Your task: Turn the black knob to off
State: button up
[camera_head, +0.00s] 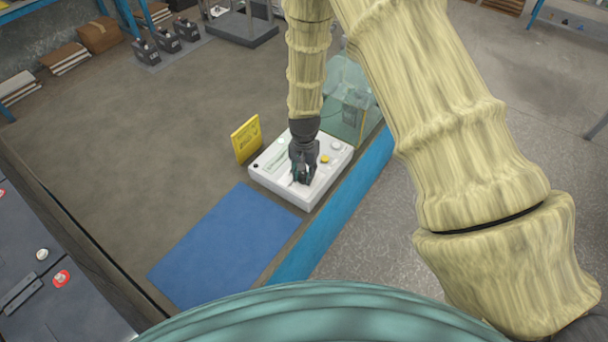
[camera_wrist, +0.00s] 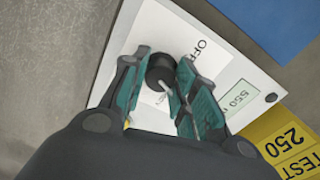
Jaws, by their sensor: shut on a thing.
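The black knob (camera_wrist: 160,72) sits on the top of a white instrument box (camera_head: 318,190). In the wrist view it is between the two fingers of my gripper (camera_wrist: 158,78), which are shut on it. The printed word OFF (camera_wrist: 202,48) is on the panel to the right of the knob and slightly above it. A pale mark shows at the knob's lower edge, on the side away from the top of the picture; its exact pointing is partly hidden by the fingers. In the head view my gripper (camera_head: 303,176) reaches down onto the box and hides the knob.
A small display (camera_wrist: 238,97) reads about 550. A yellow sign (camera_wrist: 285,140) reads TEST 250; it stands beside the box in the head view (camera_head: 246,139). A yellow button (camera_head: 325,159) is on the box. A blue mat (camera_head: 225,245) lies in front, a clear container (camera_head: 350,95) behind.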

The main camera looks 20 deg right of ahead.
aim_at(303, 174)
jog(key=n+b, duration=0.1)
jog(key=n, duration=0.3)
jog(key=shift+n, duration=0.4)
jog(key=n, duration=0.3)
jog(key=shift+n+b, duration=0.3)
jog(key=shift+b, duration=0.05)
jog(key=n, duration=0.4)
jog(key=shift+a+n+b, duration=0.1)
jog(key=shift+n+b, duration=0.2)
jog(key=shift+n, duration=1.5)
jog(key=shift+w, duration=0.1)
jog(key=o, duration=1)
notch_tip(303, 174, up, 12)
